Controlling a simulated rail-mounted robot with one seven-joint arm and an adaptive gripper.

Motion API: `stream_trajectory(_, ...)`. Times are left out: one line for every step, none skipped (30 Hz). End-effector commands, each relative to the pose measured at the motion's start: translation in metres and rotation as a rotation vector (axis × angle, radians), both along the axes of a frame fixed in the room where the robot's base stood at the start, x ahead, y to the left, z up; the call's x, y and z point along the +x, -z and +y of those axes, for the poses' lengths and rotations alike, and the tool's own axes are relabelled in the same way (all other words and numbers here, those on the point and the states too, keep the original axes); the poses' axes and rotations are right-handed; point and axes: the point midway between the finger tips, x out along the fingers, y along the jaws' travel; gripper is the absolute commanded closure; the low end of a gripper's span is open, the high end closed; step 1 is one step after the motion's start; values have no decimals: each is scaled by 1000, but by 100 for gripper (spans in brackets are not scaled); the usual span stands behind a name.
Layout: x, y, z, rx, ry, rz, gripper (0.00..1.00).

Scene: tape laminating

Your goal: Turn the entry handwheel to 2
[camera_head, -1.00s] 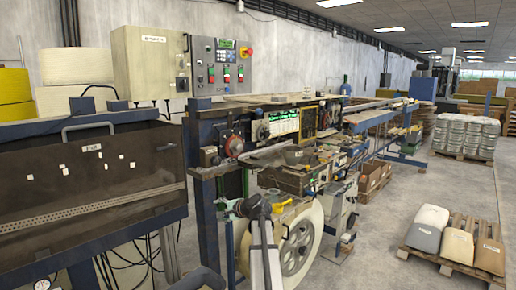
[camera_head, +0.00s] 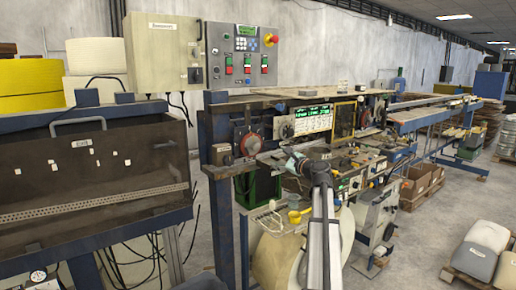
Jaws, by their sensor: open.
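A red round handwheel (camera_head: 250,143) sits on the dark front of the laminating machine, near its left end; I take it for the entry handwheel. Its setting is too small to read. A second reddish wheel (camera_head: 365,118) is farther right. A grey dial (camera_head: 287,131) lies between them, beside a lit green display (camera_head: 314,121). My arm rises from the bottom middle. My gripper (camera_head: 293,163) is at its end, small and partly lost against the machine, to the right of and below the red handwheel, apart from it in the picture. It is open.
A dark bin-like unit (camera_head: 90,170) stands at the left. A control panel (camera_head: 243,55) with a red stop button is above the machine. A large pale reel (camera_head: 275,255) is below. Sacks on a pallet (camera_head: 478,250) are at the right.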

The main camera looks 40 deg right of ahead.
Motion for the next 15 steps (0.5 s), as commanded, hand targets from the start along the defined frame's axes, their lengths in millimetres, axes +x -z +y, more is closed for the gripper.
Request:
stream_trajectory(5, -1, -1, 1, -1, 1, 32)
stream_trajectory(8, -1, -1, 1, -1, 1, 32)
stream_trajectory(13, -2, -1, 1, -1, 1, 32)
stream_trajectory(18, -2, -1, 0, -1, 1, 32)
stream_trajectory(22, -2, -2, 0, -1, 1, 32)
stream_trajectory(29, -2, -2, 0, -1, 1, 32)
stream_trajectory(34, -3, -2, -1, -1, 1, 32)
stream_trajectory(40, -3, -3, -1, -1, 1, 32)
stream_trajectory(48, -3, -3, -1, -2, 2, 32)
stream_trajectory(55, -3, -3, -1, -2, 2, 32)
stream_trajectory(61, -2, -3, -1, -2, 2, 32)
stream_trajectory(68, -3, -4, -1, -1, 3, 32)
stream_trajectory(74, -3, -4, -1, -2, 2, 32)
stream_trajectory(80, -3, -4, -1, -2, 2, 32)
stream_trajectory(89, -3, -3, -1, -2, 2, 32)
